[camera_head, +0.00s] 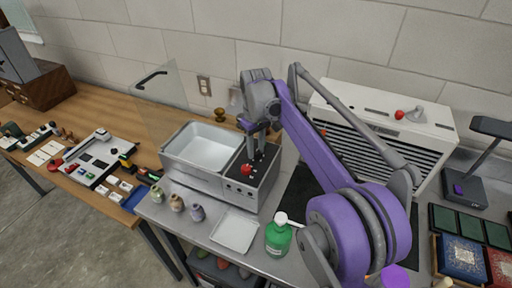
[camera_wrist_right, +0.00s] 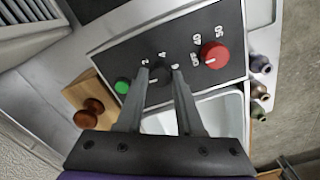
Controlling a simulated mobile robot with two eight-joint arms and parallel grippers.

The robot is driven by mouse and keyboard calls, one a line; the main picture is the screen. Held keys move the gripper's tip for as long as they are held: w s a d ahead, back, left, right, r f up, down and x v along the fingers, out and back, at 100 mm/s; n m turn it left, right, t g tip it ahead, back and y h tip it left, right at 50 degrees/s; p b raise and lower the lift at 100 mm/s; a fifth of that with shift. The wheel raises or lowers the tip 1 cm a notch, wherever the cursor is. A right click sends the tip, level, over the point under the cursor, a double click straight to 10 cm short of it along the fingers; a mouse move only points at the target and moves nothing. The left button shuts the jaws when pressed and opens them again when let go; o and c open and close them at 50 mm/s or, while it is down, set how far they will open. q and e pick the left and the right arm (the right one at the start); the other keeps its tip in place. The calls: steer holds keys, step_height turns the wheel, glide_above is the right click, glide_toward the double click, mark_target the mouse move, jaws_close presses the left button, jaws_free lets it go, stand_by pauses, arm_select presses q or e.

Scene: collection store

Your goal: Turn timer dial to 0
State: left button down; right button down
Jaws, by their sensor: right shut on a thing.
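The grey cleaning unit (camera_head: 226,184) with an open basin (camera_head: 203,147) stands on the metal bench. Its dark control panel (camera_wrist_right: 187,42) has a red dial (camera_wrist_right: 215,53), a green button (camera_wrist_right: 122,86) and, between them, a dark dial (camera_wrist_right: 158,76) with printed numbers around it. My right gripper (camera_wrist_right: 160,78) is shut on this dark dial, with one finger on each side. The fingers hide part of it, and I cannot read its setting. In the head view my right gripper (camera_head: 261,150) reaches down onto the panel behind the red dial (camera_head: 246,169). My left gripper is not in view.
A green bottle (camera_head: 278,236), a white tray (camera_head: 235,230) and several small jars (camera_head: 177,202) stand in front of the unit. A white louvred cabinet (camera_head: 385,128) stands to the right. A wooden block with a brown knob (camera_wrist_right: 88,112) is close beside the panel.

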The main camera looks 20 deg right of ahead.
mark_target(256, 152)
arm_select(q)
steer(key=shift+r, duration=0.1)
arm_select(e)
steer(key=shift+n, duration=0.5)
steer(key=c, duration=0.5)
jaws_free()
steer(key=shift+c, duration=0.2)
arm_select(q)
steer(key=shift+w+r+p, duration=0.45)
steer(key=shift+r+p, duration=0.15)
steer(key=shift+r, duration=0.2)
arm_select(e)
step_height(256, 152, up, 11)
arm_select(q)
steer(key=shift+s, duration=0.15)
arm_select(e)
steer(key=shift+f, duration=0.15)
